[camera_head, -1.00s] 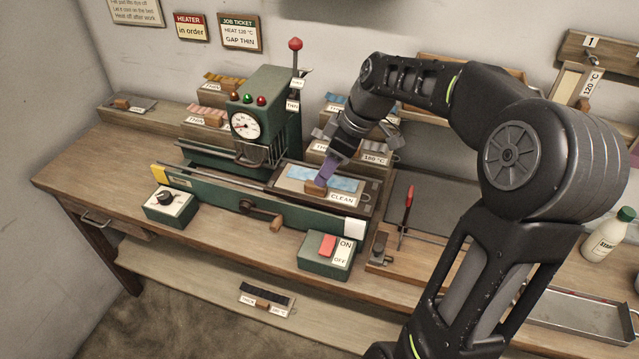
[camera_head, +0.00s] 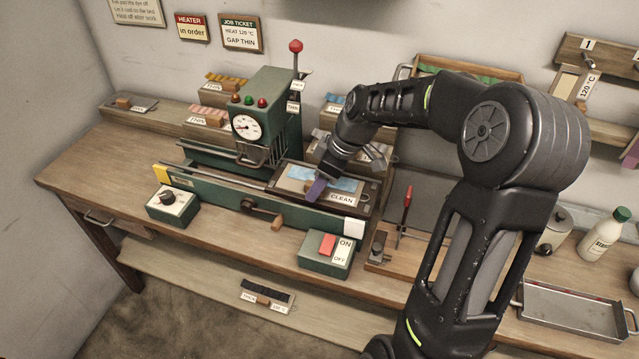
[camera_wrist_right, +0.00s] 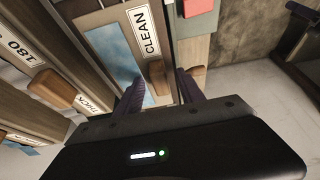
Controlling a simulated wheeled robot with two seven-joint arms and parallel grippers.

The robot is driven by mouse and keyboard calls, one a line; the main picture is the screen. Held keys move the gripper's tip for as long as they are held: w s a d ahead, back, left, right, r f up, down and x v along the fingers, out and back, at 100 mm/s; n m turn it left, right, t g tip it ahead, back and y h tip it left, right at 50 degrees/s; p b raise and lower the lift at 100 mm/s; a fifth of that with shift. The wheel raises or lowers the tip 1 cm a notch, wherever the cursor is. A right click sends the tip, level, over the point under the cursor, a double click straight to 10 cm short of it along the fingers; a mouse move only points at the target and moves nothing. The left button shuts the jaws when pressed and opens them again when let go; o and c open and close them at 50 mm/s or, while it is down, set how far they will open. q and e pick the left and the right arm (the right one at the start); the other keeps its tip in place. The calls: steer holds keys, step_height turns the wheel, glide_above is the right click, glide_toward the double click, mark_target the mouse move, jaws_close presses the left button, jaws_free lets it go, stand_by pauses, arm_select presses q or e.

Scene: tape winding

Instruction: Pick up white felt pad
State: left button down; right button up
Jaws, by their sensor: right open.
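I cannot make out a white felt pad for certain in either view. The strip and label also show in the right wrist view (camera_wrist_right: 122,62). My right gripper (camera_head: 322,188) is low over the front of this bed, pointing down. In the wrist view its two fingers (camera_wrist_right: 161,92) are apart, with a small wooden block (camera_wrist_right: 157,75) on the bed between or just beyond them. In the head view the gripper hides the block. My left gripper is not in view.
The machine (camera_head: 270,105) with its gauge rises left of the bed. A green ON/OFF box (camera_head: 326,252) stands in front, a red-handled tool (camera_head: 406,202) to the right. A white bottle (camera_head: 604,236) and a metal tray (camera_head: 572,312) are at far right.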

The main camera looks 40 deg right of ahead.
steer(key=shift+c, duration=0.5)
jaws_close()
stand_by(0.4)
